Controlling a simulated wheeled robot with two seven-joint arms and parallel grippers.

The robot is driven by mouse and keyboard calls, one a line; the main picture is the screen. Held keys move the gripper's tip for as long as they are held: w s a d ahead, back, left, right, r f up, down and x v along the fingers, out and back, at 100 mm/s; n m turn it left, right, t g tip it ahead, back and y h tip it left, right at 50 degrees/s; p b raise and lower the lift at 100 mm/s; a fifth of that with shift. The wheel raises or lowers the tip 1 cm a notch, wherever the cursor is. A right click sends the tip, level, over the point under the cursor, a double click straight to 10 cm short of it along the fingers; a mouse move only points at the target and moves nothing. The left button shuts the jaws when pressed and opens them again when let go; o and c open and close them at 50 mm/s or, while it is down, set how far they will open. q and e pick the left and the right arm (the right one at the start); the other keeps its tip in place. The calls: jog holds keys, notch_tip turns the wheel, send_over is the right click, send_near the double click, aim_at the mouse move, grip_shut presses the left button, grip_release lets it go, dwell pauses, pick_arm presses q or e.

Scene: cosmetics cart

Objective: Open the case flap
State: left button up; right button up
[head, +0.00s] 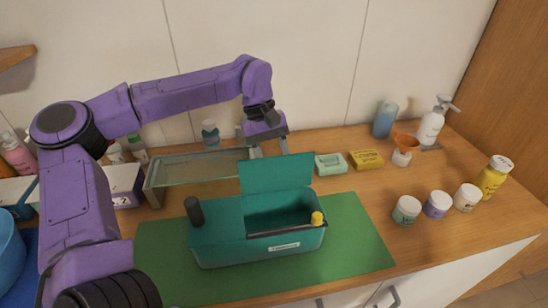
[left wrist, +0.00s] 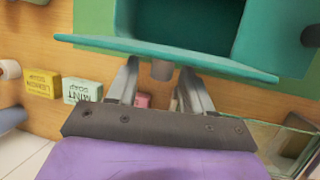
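The teal case (head: 225,240) stands on a green mat, its right compartment uncovered. Its flap (head: 275,175) stands raised at the back of that opening. In the left wrist view the flap (left wrist: 100,45) shows nearly edge-on, with the case's interior (left wrist: 190,25) beyond it. My left gripper (head: 270,150) is just behind the raised flap, fingers apart. In the left wrist view the gripper (left wrist: 155,80) reaches to the flap's outer side; whether the tips touch it is unclear. My right gripper is not in view.
A glass-topped box (head: 200,168) stands left of my gripper. Mint soap (head: 331,164) and lemon soap (head: 366,159) lie to the right. Several jars, including a green-labelled one (head: 406,211), stand farther right. The green mat (head: 360,245) is clear right of the case.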

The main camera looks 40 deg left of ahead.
pick_arm(q)
jog(key=v, duration=1)
jog(key=shift+r, duration=0.3)
jog(key=shift+a, duration=0.1)
